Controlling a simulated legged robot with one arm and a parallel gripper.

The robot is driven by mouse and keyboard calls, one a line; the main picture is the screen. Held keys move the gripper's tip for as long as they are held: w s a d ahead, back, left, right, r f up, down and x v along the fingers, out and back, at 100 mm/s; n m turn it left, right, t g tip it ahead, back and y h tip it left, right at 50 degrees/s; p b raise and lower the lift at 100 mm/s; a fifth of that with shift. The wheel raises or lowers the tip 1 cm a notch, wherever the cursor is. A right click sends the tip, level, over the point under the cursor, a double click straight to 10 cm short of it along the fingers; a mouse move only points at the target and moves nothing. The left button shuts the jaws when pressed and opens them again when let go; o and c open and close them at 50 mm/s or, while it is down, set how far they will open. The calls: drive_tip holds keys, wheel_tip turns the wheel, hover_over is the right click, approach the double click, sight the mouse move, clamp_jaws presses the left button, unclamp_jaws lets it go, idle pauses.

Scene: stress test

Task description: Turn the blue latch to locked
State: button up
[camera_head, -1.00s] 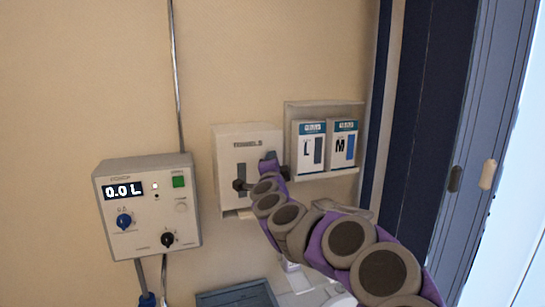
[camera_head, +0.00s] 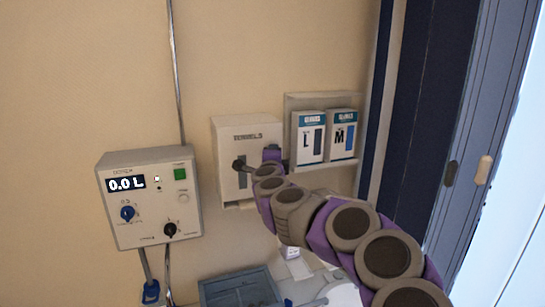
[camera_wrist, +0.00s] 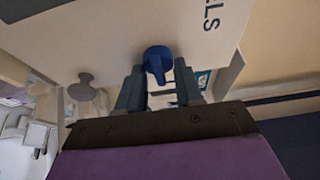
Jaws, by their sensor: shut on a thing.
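The blue latch (camera_wrist: 157,60) shows in the wrist view as a rounded blue handle on the pale face of the towel dispenser (camera_wrist: 110,38). My gripper (camera_wrist: 160,72) is shut on the latch, with one grey-blue finger on each side of it. In the head view the dispenser (camera_head: 228,140) hangs on the wall, and my arm reaches up to its front from the lower right. The latch and my fingertips cannot be made out there, as my arm covers much of the front.
A control box (camera_head: 150,215) reading 0.0 L hangs left of the dispenser. A glove rack (camera_head: 291,105) with L and M boxes is close on the right. A blue-grey tray (camera_head: 240,290) lies below. A dark door frame (camera_head: 415,110) stands at right.

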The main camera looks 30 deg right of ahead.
drive_tip(key=shift+f, duration=0.2)
drive_tip(key=o, duration=1)
drive_tip(key=shift+w+d, duration=0.1)
drive_tip(key=shift+d, duration=0.15)
drive_tip(key=b+v, duration=0.2)
drive_tip(key=v, duration=1.5)
drive_tip(key=shift+a, duration=0.2)
